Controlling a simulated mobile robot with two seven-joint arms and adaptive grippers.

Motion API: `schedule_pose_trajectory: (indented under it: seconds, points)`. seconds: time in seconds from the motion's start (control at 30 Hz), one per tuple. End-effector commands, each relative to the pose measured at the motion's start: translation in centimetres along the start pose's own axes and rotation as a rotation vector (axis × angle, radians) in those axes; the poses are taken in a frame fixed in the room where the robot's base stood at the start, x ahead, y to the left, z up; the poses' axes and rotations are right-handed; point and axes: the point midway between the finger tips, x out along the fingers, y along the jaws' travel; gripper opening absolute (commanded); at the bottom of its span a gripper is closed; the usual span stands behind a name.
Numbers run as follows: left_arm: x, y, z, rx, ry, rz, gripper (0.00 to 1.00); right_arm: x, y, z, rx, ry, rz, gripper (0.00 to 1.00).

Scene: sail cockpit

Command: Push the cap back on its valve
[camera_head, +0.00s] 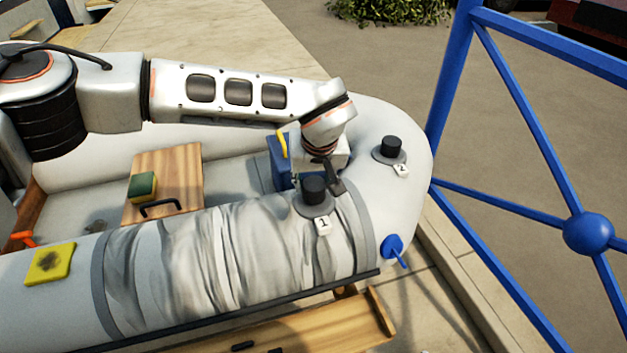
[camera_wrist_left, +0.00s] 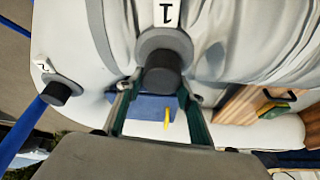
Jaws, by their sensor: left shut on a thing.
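A black cap (camera_head: 314,188) stands at the round grey valve (camera_head: 313,206) marked 1 on top of the grey inflatable tube. In the left wrist view the same cap (camera_wrist_left: 162,76) sits between the fingers, in front of the valve's round flange (camera_wrist_left: 165,40). My left gripper (camera_head: 325,180) is shut on this cap; its fingers (camera_wrist_left: 160,90) lie on either side of it. I cannot tell how far the cap is seated on the valve. Another valve, marked 2, bears a black cap (camera_head: 391,145) nearer the tube's rounded end. My right gripper is not in view.
A blue box (camera_head: 279,163) with a yellow part is inside the boat. A wooden seat (camera_head: 168,165) bears a green and yellow sponge (camera_head: 142,187). A yellow patch (camera_head: 50,264) and a blue plug (camera_head: 391,246) are on the tube. Blue railing (camera_head: 530,110) stands at right.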

Motion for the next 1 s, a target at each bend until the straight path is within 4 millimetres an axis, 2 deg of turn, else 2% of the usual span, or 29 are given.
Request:
schedule_pose_trajectory:
  seconds: [1.0]
  points:
    - [1.1,0.0,0.5,-0.001,0.000,0.000,0.14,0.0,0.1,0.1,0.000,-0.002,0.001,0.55]
